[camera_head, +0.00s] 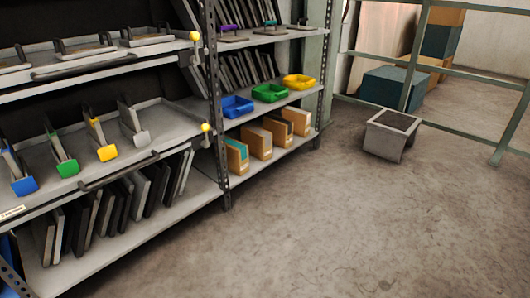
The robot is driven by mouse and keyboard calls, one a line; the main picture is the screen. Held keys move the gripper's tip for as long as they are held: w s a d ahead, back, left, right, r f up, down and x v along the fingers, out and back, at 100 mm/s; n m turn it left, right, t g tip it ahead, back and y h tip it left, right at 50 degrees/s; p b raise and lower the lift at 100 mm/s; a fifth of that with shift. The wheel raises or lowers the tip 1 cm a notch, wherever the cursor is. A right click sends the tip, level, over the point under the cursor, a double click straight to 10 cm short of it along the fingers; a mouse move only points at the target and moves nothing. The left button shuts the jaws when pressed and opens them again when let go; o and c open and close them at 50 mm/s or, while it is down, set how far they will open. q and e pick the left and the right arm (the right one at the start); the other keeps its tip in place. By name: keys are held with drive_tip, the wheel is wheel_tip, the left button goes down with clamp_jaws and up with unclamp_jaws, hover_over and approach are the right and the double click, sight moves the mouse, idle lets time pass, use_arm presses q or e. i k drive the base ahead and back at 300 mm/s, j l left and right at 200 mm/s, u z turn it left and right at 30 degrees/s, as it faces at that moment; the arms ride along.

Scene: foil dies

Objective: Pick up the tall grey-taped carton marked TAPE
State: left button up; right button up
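No label reading TAPE can be made out on anything in view, and I cannot tell which box, if any, is the grey-taped carton. Several small tan cartons stand in a row on the lower shelf at the right end of the rack, among them a front one (237,157), a second (257,143) and a rear one (297,121). Behind the railing at the top right are stacked boxes, a teal one (440,41) and a large teal one on the floor (392,88). Neither of my grippers shows.
The metal rack (227,190) fills the left, with pull-out trays, upright panels and blue (237,106), green (270,93) and yellow (299,82) bins. A grey square bin (391,135) stands before the green railing (465,131).

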sight(259, 141)
drive_tip(key=i+u, duration=0.15)
drive_tip(key=i, duration=0.35)
drive_tip(key=i+l+u, duration=0.15)
drive_tip(key=i, duration=0.35)
drive_tip(key=i+l+u, duration=0.15)
drive_tip(key=i, duration=0.35)
drive_tip(key=i+l+u, duration=0.15)
drive_tip(key=i, duration=0.35)
drive_tip(key=i+l+u, duration=0.15)
drive_tip(key=i, duration=0.35)
drive_tip(key=l, duration=0.1)
